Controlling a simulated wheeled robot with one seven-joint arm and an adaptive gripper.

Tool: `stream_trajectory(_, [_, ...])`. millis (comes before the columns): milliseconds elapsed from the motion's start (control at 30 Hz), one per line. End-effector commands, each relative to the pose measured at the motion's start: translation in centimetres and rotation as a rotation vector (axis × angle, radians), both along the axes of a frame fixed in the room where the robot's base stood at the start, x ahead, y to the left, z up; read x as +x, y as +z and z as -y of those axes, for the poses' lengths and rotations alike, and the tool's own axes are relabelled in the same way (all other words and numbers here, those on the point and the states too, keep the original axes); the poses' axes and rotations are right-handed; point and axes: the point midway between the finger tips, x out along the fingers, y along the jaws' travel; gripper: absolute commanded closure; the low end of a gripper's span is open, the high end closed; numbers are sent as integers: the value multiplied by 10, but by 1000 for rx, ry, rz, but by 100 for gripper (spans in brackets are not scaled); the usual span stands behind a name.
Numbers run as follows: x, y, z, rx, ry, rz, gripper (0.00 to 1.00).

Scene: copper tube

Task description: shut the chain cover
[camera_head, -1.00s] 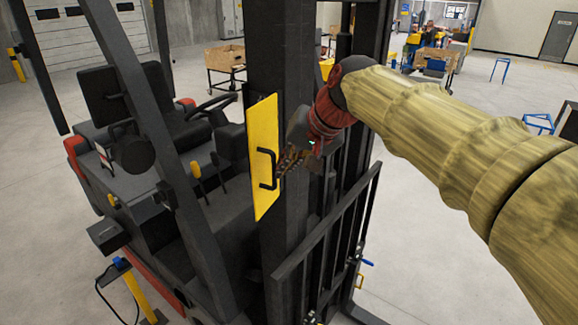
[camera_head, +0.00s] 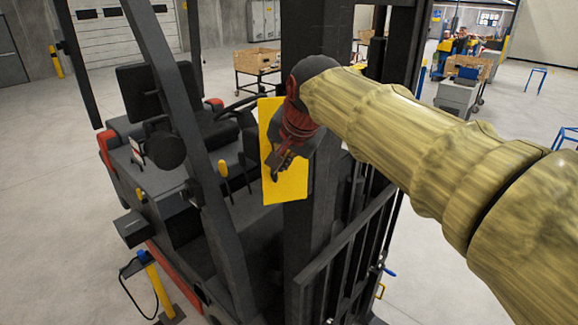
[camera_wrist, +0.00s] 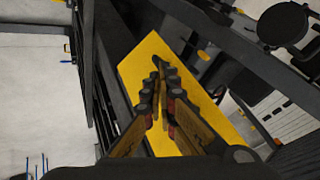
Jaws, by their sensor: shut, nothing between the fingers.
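The chain cover is a flat yellow panel (camera_head: 287,186) on the forklift's dark mast, left of the near upright. It also shows in the wrist view (camera_wrist: 151,52), tilted across the middle. My gripper (camera_head: 274,172) is in front of the panel's middle, with its fingers over the yellow face. In the wrist view my gripper (camera_wrist: 158,75) has its fingertips together with nothing between them. I cannot tell whether they touch the panel. The panel's black handle is mostly hidden by my gripper and wrist.
The forklift mast (camera_head: 312,225) stands right beside the panel, with the load backrest frame (camera_head: 365,235) to its right. The seat (camera_head: 150,95) and cab pillar (camera_head: 178,120) are to the left. A wooden crate on a cart (camera_head: 257,62) is farther back.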

Motion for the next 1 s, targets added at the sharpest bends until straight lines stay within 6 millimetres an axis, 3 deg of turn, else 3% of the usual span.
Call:
stream_trajectory(400, [29, -1, -33, -4, -315, 0, 100])
stream_trajectory(800, [61, -1, -49, -3, -676, 1, 100])
stream_trajectory(1000, [71, -1, -49, -1, -674, 0, 100])
